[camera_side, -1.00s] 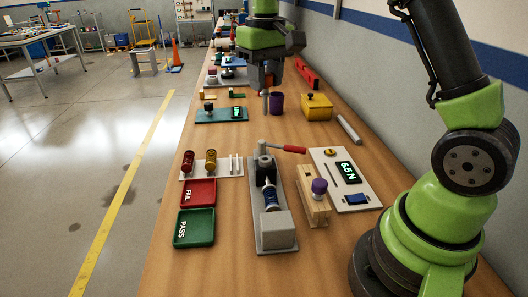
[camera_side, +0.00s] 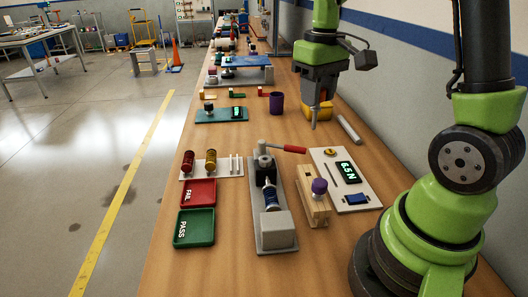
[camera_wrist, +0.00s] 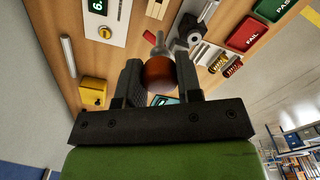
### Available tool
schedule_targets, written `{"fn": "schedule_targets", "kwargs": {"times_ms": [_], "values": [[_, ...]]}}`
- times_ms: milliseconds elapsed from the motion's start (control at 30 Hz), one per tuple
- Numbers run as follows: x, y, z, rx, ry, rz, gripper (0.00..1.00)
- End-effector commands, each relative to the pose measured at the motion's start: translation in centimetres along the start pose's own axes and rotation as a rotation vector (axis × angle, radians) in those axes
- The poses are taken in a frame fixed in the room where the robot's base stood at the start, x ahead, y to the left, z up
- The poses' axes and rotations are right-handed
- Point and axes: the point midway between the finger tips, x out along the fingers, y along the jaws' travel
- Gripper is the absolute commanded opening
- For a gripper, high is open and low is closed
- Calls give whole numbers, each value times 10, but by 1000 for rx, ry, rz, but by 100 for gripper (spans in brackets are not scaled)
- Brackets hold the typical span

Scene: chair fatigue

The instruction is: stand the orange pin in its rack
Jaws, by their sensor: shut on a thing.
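My gripper (camera_side: 318,94) is in the air above the right half of the bench. In the wrist view its two fingers (camera_wrist: 160,80) are shut on the orange pin, around its round orange-brown head (camera_wrist: 158,75). The pin's grey shank (camera_wrist: 159,43) points away from the gripper; in the side view it hangs down as a thin grey rod (camera_side: 314,119). The wooden rack (camera_side: 312,210) is on the bench, nearer the camera than the gripper and clear of it. A purple-headed pin (camera_side: 319,187) stands in it, with a dark hole behind that pin.
A force-meter board (camera_side: 343,180) lies right of the rack, and a grey clamp fixture (camera_side: 272,205) with a red handle left of it. The yellow box (camera_side: 325,108) is partly hidden behind my gripper. A purple cup (camera_side: 276,102) and grey rod (camera_side: 348,128) are near.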

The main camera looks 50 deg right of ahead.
Motion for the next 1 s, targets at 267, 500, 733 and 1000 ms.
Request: {"fn": "schedule_targets", "kwargs": {"times_ms": [267, 500, 733, 1000], "values": [[0, 1, 1, 0, 0, 0, 12], [28, 1, 1, -9, -9, 0, 12], [48, 1, 1, -13, -2, 0, 12], [48, 1, 1, -13, -2, 0, 12]]}}
